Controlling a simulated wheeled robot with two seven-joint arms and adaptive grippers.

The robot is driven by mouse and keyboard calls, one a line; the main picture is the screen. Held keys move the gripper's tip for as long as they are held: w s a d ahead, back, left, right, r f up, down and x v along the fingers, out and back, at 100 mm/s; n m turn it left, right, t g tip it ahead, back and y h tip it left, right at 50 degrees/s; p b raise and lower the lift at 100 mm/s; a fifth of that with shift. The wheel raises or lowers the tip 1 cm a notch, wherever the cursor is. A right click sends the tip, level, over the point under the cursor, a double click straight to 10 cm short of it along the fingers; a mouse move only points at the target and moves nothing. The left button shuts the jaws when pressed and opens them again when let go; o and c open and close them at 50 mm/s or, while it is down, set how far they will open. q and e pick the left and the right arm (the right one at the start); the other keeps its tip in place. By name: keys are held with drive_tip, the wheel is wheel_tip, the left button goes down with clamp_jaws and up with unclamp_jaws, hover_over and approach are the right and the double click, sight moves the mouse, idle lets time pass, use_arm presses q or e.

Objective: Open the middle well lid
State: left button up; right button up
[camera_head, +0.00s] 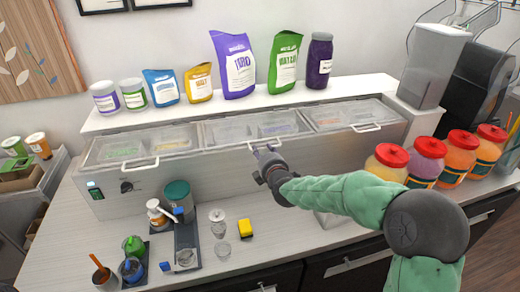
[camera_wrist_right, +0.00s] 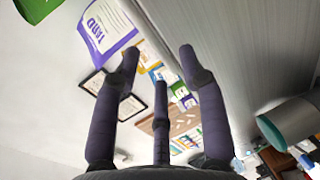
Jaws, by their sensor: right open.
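The middle well lid (camera_head: 243,131) is a clear panel in the long grey counter unit, between the left lid (camera_head: 150,143) and the right lid (camera_head: 343,114). It looks shut, and its pale handle (camera_head: 281,143) runs along the front edge. My right gripper (camera_head: 264,152) is at the front of the unit, at the left part of that handle. Its fingers also show spread apart with nothing between them in the right wrist view (camera_wrist_right: 158,70). I cannot tell in the head view whether a finger touches the handle. My left gripper is out of view.
Pouches and jars, including a purple pouch (camera_head: 234,66) and a green pouch (camera_head: 285,62), stand on the shelf behind the lids. Red-lidded jars (camera_head: 426,163) stand at right.

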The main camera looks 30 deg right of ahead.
sight(260, 149)
drive_tip(key=shift+x, duration=2.05)
clamp_jaws()
